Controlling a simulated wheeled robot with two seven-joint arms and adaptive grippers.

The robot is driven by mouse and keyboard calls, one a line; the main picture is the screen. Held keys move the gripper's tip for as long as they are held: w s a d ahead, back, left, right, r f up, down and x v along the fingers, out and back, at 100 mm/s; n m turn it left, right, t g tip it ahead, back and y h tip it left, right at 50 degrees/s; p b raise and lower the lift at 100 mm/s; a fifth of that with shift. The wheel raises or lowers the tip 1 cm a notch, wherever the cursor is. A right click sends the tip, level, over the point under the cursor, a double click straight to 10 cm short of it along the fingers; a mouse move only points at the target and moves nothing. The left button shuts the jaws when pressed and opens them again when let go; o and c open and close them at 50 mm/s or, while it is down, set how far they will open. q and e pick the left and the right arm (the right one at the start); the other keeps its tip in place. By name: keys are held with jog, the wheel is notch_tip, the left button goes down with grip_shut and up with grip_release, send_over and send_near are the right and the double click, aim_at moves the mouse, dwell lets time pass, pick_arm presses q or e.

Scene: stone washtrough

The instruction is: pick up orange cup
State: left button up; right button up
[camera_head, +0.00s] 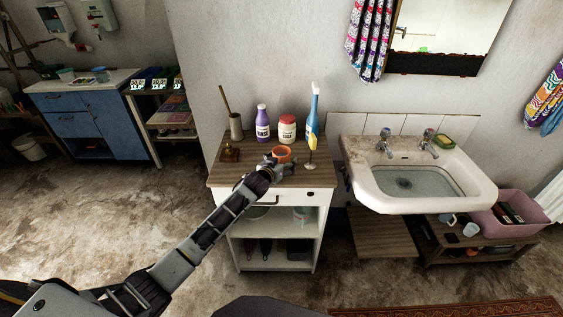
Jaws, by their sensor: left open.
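The orange cup (282,152) stands on the wooden top of a small white cabinet (225,172), in the middle of the camera_head view. My left arm comes in from the lower left, and my left gripper (278,166) is at the near side of the cup, open. The gripper covers the cup's lower part, so I cannot tell whether the fingers touch it or reach around it. My right gripper is not in view.
A small brown object (229,153) and a dark holder with a stick (236,126) are at left. A sink (415,175) is at right.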

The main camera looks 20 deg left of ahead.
pick_arm(q)
jog(key=c, duration=1.2)
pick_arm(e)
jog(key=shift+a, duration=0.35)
pick_arm(q)
jog(key=shift+r, duration=0.15)
